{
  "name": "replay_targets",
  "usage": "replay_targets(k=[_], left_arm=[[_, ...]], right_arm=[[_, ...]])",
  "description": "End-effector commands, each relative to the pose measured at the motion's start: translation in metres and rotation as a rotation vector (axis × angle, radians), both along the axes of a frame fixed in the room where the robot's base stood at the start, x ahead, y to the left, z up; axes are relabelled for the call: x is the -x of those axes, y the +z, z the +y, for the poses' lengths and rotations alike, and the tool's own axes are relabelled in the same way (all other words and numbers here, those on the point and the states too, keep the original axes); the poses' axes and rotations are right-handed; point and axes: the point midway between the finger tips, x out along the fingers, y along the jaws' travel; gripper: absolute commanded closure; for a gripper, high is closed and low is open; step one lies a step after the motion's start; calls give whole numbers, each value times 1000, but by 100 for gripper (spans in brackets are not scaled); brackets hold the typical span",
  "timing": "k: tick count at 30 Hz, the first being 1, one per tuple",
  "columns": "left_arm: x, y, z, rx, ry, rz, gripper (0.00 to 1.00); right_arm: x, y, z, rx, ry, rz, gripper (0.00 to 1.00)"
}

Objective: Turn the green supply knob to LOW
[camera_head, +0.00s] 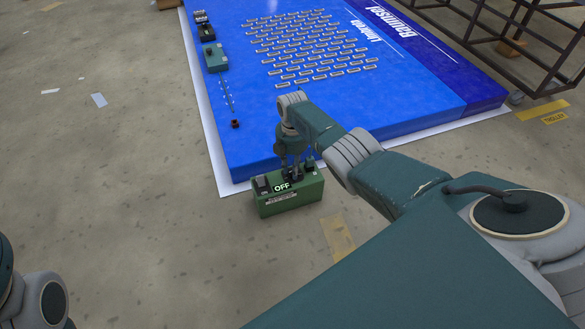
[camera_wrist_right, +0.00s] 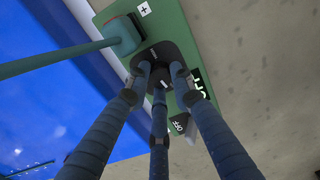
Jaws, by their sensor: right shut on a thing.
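The green supply box (camera_head: 302,197) stands on the floor at the near edge of the blue lightbox panel. It shows "OFF" in white letters on top. My right gripper (camera_head: 292,172) reaches down onto it from above. In the wrist view the three fingers of my right gripper (camera_wrist_right: 160,75) are shut around the dark knob (camera_wrist_right: 160,52) on the green supply box (camera_wrist_right: 187,35). The fingers hide much of the knob, and I cannot tell its pointer's direction. My left gripper is out of view; only part of my left arm shows at the lower left.
The blue lightbox panel (camera_head: 330,110) lies behind the box, with rows of small LED modules. A teal plug (camera_wrist_right: 123,36) with a cable sits beside the knob, near a "+" label. A metal rack (camera_head: 520,35) stands at the far right. The floor left of the box is clear.

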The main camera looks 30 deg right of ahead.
Motion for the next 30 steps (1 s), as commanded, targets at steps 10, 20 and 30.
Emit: replay_targets(k=[10,20,30], left_arm=[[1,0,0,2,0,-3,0],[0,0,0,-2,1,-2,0],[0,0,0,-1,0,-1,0]], right_arm=[[0,0,0,-1,-1,1,69],[-1,21,0,-1,0,-2,69],[0,91,0,1,1,-2,69]])
